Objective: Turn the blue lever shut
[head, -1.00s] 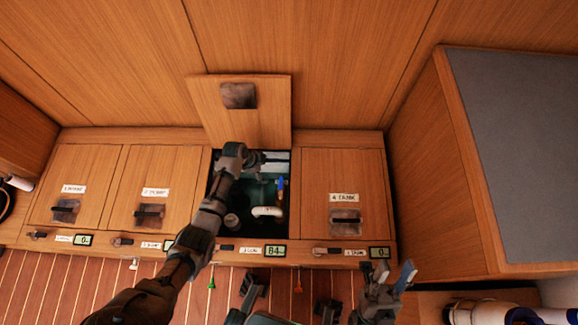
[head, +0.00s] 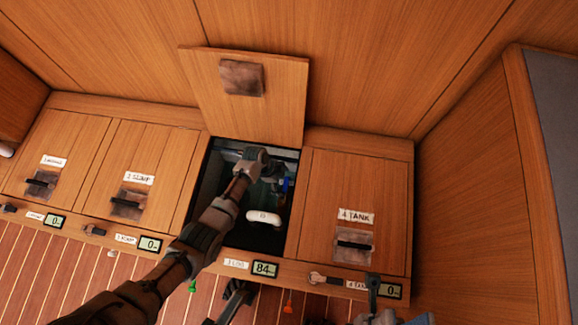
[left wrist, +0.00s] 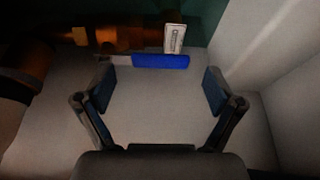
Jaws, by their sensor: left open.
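The blue lever shows in the head view (head: 287,184) inside the open compartment, partly behind my left gripper. In the left wrist view the blue lever (left wrist: 160,61) is a short bar lying crosswise, with a small white tag behind it. My left gripper (head: 272,170) reaches down into the compartment. In the left wrist view its two fingers (left wrist: 159,90) are spread wide and empty, with the lever ahead and between them in the picture, apparently untouched. My right gripper (head: 385,305) is partly cut off at the bottom edge; its jaw state is unclear.
The raised hatch lid (head: 250,105) stands behind the opening. A white pipe (head: 264,217) lies in the compartment near its front. A display (head: 265,269) on the front edge reads 84. Closed hatches, such as 4 TANK (head: 350,195), flank the opening. Compartment walls are close around the gripper.

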